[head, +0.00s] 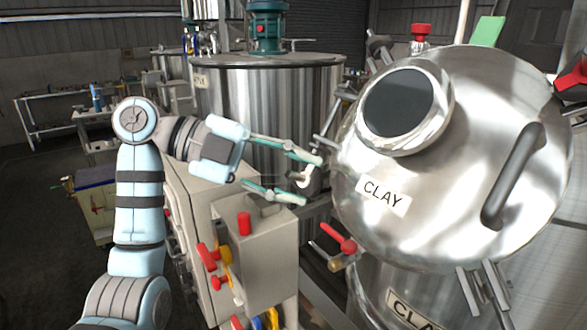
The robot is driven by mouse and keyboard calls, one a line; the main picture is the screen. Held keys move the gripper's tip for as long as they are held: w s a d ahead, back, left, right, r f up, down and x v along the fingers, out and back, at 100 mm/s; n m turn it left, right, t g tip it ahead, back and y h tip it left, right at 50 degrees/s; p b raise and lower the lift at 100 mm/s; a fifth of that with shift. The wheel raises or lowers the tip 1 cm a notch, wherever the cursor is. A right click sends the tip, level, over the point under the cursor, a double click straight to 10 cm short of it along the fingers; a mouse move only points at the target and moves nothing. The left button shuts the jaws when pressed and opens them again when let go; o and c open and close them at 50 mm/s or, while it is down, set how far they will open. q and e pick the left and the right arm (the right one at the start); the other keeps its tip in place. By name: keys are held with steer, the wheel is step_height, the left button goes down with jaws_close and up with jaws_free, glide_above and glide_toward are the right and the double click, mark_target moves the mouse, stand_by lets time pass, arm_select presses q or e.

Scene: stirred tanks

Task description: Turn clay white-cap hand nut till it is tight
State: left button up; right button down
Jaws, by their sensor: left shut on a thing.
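The clay tank (470,150) is a shiny steel vessel with a CLAY label (384,197) on its domed lid, which faces me. The white-cap hand nut (304,179) is at the left edge of that lid, small and partly hidden by the fingers. My left gripper (311,181) reaches in from the left and is shut on this nut, with one finger above it and one below. My right gripper is not in view.
A grey control box (262,265) with a red button stands just below my left gripper. A red-handled fitting (340,238) sticks out below the nut. Another steel tank (275,100) stands behind. The lid has a dark handle (513,175) and a round window (398,102).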

arm_select(q)
steer(key=shift+r+m+y+p, duration=0.15)
steer(key=shift+m+y+p, duration=0.35)
steer(key=shift+m, duration=0.5)
steer(key=o, duration=1.2)
steer(key=shift+c, duration=0.2)
